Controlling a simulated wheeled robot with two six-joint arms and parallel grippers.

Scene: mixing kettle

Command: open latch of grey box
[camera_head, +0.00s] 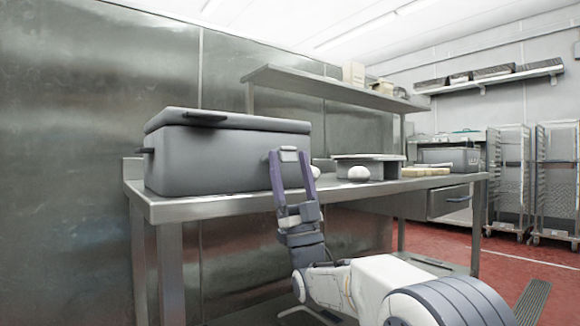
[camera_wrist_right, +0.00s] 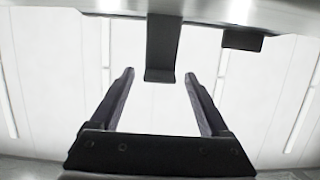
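The grey box (camera_head: 215,160) stands with its lid down at the left end of the steel table in the head view. A dark piece (camera_head: 203,116) sits under the lid rim on its long side. My right gripper (camera_head: 289,153) is open, pointing up near the box's right end. In the right wrist view, a dark latch-like tab (camera_wrist_right: 163,48) hangs from an edge above. Its lower end is between the open fingertips of my right gripper (camera_wrist_right: 160,76), with gaps on both sides. My left gripper is not in view.
The steel table (camera_head: 235,203) carries white round items (camera_head: 359,174) and a low grey piece (camera_head: 367,160) right of the gripper. A steel shelf (camera_head: 320,88) hangs above. Wheeled racks (camera_head: 555,180) stand at the far right. A second dark block (camera_wrist_right: 242,40) is right of the tab.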

